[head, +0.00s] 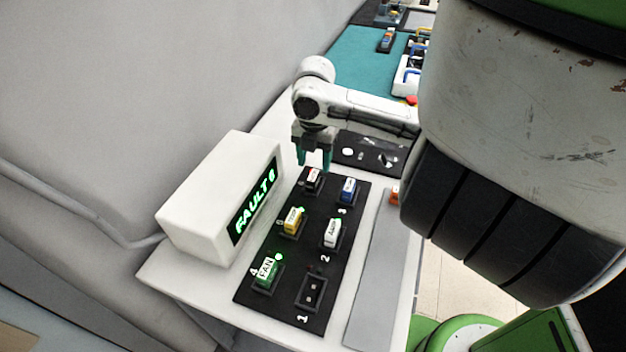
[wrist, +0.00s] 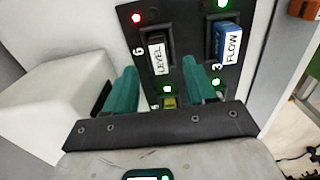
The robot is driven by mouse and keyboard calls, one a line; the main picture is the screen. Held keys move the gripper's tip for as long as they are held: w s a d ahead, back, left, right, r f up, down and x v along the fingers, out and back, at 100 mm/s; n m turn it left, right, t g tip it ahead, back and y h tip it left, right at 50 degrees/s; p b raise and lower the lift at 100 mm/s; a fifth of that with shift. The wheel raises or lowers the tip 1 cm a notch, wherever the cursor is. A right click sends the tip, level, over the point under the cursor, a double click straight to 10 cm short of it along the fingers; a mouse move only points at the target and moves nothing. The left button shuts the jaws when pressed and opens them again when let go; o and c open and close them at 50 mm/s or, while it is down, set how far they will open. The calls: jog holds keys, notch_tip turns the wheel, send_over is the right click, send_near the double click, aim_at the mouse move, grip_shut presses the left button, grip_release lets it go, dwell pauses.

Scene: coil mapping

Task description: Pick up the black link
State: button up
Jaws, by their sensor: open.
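The black link (head: 313,178) sits in slot 6 at the far left of the dark panel. In the wrist view the black link (wrist: 157,54) carries a white LEVEL label and a red light glows by its slot. My gripper (head: 313,165) points down just above the black link, its teal fingers apart. In the wrist view my gripper (wrist: 159,67) is open and empty, and the link shows between and beyond its fingertips. I cannot tell the exact height gap.
The panel (head: 275,262) also holds a blue FLOW link (head: 348,190), a yellow link (head: 292,220), a white link (head: 332,232) and a green FAN link (head: 266,270). Slot 1 (head: 312,291) is empty. A white display box (head: 208,195) reading FAULT 6 stands close on the left.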

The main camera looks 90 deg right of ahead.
aim_at(313, 175)
jog(key=shift+w+a+f+p, duration=0.1)
jog(key=shift+f+p, duration=0.25)
jog(key=shift+f, duration=1.95)
grip_shut()
